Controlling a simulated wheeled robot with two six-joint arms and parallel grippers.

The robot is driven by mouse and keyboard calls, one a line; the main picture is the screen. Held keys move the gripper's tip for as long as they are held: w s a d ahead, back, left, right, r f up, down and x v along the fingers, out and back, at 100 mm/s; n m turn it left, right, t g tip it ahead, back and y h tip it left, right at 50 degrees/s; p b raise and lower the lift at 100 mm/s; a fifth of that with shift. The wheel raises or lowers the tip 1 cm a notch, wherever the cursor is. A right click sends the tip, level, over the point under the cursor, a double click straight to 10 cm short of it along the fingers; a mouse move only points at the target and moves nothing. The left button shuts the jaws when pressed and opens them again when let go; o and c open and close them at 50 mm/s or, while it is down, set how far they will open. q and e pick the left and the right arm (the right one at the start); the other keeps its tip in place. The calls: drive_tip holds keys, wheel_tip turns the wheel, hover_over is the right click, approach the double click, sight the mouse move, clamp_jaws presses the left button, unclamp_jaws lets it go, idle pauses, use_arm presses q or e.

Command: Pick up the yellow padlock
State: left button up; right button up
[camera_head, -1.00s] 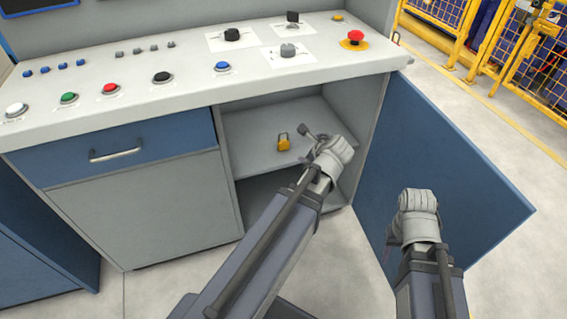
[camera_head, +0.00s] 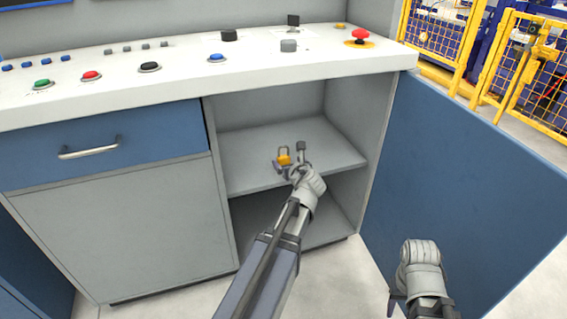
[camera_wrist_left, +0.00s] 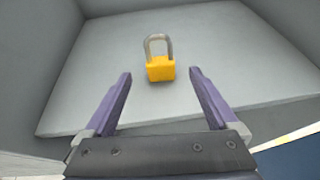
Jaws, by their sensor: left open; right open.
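The yellow padlock (camera_head: 284,157) with a grey shackle stands upright on the cabinet's upper shelf (camera_head: 335,152). My left gripper (camera_head: 290,160) is open at the shelf, close to the padlock. In the left wrist view the padlock (camera_wrist_left: 160,68) is ahead of the two purple fingers (camera_wrist_left: 160,80), roughly centred between their tips, and nothing is held. My right gripper (camera_head: 394,303) is low at the right in front of the open blue door, mostly hidden by its own wrist.
The blue door (camera_head: 470,170) stands open to the right of the cabinet. The white countertop (camera_head: 180,85) with several buttons and knobs overhangs the compartment. A lower compartment lies below the shelf. Most of the shelf is bare.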

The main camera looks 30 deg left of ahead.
sight(284, 160)
use_arm(q)
drive_tip(key=shift+w+a+f, duration=0.3)
drive_tip(key=shift+w+a, duration=0.05)
drive_tip(key=shift+w, duration=0.05)
drive_tip(key=b+x, duration=0.1)
drive_tip(key=x, duration=0.1)
drive_tip(key=b+x, duration=0.1)
drive_tip(key=x, duration=0.1)
drive_tip(key=shift+f+b, duration=0.35)
drive_tip(key=shift+f, duration=0.1)
drive_tip(key=shift+w+a+f, duration=0.1)
drive_tip(key=shift+w+a, duration=0.2)
drive_tip(key=shift+a, duration=0.05)
clamp_jaws()
